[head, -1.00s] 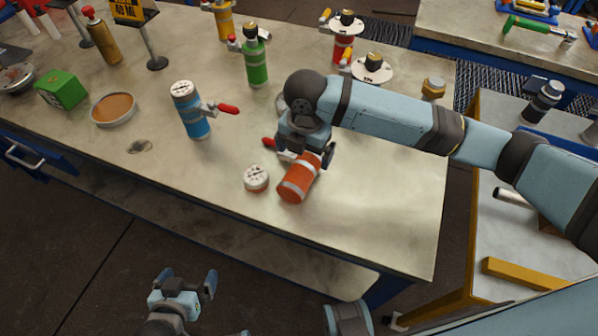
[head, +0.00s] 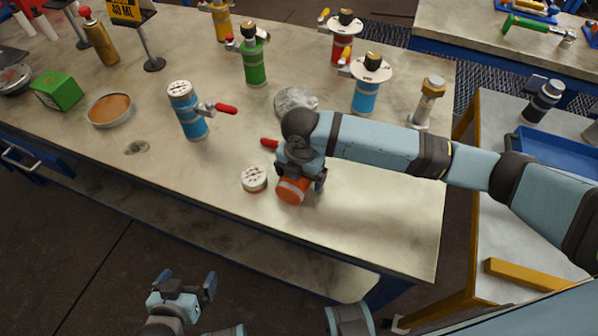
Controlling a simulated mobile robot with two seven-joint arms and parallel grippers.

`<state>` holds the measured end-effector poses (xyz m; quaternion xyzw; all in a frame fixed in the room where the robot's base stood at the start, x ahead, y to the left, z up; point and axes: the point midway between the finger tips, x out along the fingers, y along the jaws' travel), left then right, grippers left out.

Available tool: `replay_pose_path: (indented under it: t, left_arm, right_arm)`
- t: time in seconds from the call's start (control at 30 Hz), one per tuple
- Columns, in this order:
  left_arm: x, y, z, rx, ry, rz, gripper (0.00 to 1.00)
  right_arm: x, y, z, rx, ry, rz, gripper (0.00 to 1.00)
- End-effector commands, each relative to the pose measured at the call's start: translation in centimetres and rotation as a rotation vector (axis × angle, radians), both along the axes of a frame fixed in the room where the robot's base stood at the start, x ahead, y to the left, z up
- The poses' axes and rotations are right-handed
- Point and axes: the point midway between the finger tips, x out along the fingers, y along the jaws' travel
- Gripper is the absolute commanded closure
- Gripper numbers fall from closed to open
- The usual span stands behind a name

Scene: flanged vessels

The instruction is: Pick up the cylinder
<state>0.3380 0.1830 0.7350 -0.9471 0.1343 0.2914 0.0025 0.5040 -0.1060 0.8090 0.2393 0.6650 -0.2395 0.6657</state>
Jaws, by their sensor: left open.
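An orange-red cylinder (head: 292,190) lies on its side on the table, its near end toward me. My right gripper (head: 301,178) is over it from above, with a finger on each side. The gripper hides most of the cylinder, and I cannot tell whether the fingers press on it. A red handle (head: 269,143) sticks out to the left behind the gripper. My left gripper (head: 187,282) is open and empty, low in front of the table and away from the cylinder.
A round white-topped cap (head: 254,178) sits just left of the cylinder. A blue vessel (head: 188,112) with a red-handled valve stands further left. Green (head: 255,62) and blue (head: 365,90) vessels stand behind. The table's front right is clear.

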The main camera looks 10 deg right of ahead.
Motion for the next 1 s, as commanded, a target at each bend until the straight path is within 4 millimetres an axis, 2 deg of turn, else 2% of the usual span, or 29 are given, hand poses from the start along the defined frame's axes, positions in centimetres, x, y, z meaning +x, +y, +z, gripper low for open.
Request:
replay_pose_path:
  t: [0.03,0.2,0.27,0.3,0.67,0.87,1.0]
  left_arm:
    - [0.0,0.0,0.0,0.000,0.000,0.000,0.00]
    - [0.0,0.1,0.0,0.004,0.000,-0.003,0.00]
    - [-0.1,0.2,-0.1,0.006,0.000,-0.004,0.00]
    - [-0.1,0.2,-0.1,0.008,0.001,-0.005,0.00]
    - [-0.1,0.3,-0.2,0.012,0.005,-0.007,0.00]
    - [-0.1,0.2,0.1,0.005,0.007,-0.003,0.00]
    - [-0.2,0.2,0.5,0.000,0.010,0.001,0.00]
  right_arm:
    - [0.0,0.0,0.0,0.000,0.000,0.000,0.20]
    - [0.0,0.0,0.0,0.000,0.000,0.000,0.59]
    - [0.0,0.0,0.0,0.000,0.000,0.000,0.73]
    - [0.0,0.0,0.1,0.002,-0.001,0.000,0.76]
    - [0.1,0.0,0.8,0.002,-0.003,0.000,0.76]
    - [0.1,0.0,3.4,0.003,-0.004,0.001,0.76]
    - [0.1,0.1,6.6,0.003,-0.005,0.001,0.76]
